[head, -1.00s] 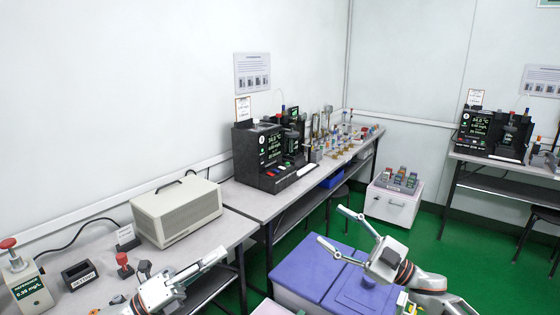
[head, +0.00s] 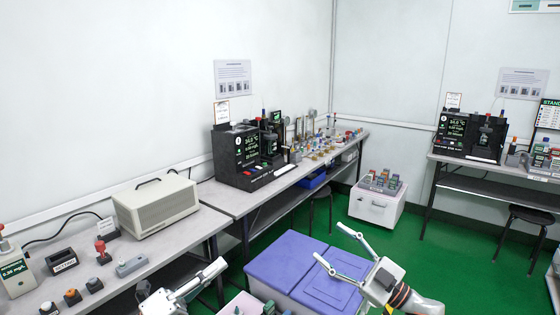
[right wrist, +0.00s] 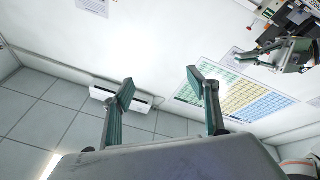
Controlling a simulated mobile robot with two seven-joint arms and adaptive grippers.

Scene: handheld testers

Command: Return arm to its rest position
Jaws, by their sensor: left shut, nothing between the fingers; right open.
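My left gripper (head: 217,269) is low in the head view, in front of the left bench (head: 165,255). It is shut and holds nothing. My right gripper (head: 330,243) is further right, its two fingers spread wide and empty, in front of the blue-lidded bins. In the right wrist view the open fingers (right wrist: 160,80) frame only white wall and a grey tiled surface, with nothing between them.
The left bench carries a beige box (head: 157,207), a red-knobbed switch (head: 103,251), a grey block (head: 131,266) and a labelled holder (head: 61,262). Blue-lidded bins (head: 290,258) stand below the right gripper. A white crate (head: 375,208) and stool (head: 527,222) stand on green floor.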

